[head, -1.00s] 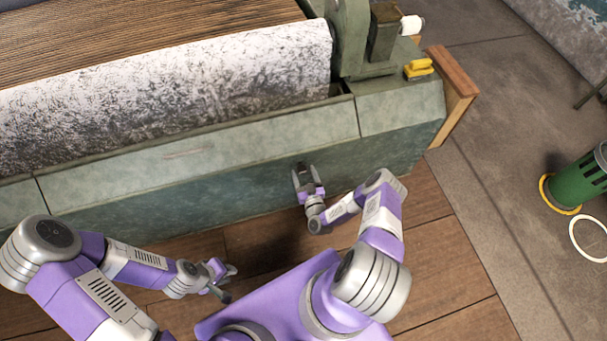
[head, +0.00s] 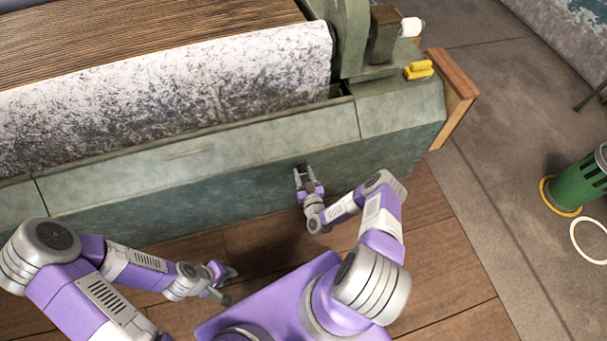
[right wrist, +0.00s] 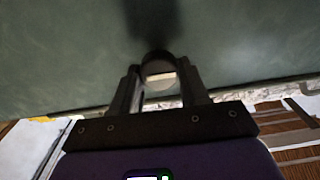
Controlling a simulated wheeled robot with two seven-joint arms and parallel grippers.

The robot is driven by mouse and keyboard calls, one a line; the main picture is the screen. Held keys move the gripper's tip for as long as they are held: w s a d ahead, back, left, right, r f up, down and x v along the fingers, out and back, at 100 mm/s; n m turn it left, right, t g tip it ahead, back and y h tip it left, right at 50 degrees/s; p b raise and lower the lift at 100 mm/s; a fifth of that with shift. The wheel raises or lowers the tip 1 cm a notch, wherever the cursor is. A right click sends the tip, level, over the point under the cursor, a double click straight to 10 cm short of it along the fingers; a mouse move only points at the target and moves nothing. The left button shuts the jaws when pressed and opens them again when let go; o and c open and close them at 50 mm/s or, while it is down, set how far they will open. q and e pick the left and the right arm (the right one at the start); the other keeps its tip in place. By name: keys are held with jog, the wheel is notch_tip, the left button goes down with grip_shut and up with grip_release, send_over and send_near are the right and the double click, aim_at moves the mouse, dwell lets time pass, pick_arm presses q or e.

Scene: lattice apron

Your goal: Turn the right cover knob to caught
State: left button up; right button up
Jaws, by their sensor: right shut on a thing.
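The right cover knob (right wrist: 160,68) is a small round piece with a dark rim and a pale face in the right wrist view. It stands on the green front cover (head: 235,180) of the machine. My right gripper (head: 304,171) is at the cover's lower right part, its fingers on either side of the knob and shut on it. The gripper also shows in the right wrist view (right wrist: 163,88). Any marking for the knob's position cannot be made out. My left gripper (head: 229,284) is empty, its fingers apart, low over the wooden floor and away from the cover.
A yellow block (head: 418,70) sits on the machine's right end. A green slatted bin (head: 580,185) and a white ring (head: 589,240) are on the floor at the right.

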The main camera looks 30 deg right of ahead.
jog(key=m, duration=0.4)
jog(key=shift+s+f+m, duration=0.1)
jog(key=shift+m, duration=0.3)
jog(key=m, duration=0.4)
jog(key=shift+d+m, duration=0.1)
jog(key=shift+m, duration=0.2)
jog(key=m, duration=0.4)
jog(key=shift+f, duration=0.15)
jog(key=shift+f+m, duration=0.1)
jog(key=shift+m, duration=2)
jog(key=o, duration=1)
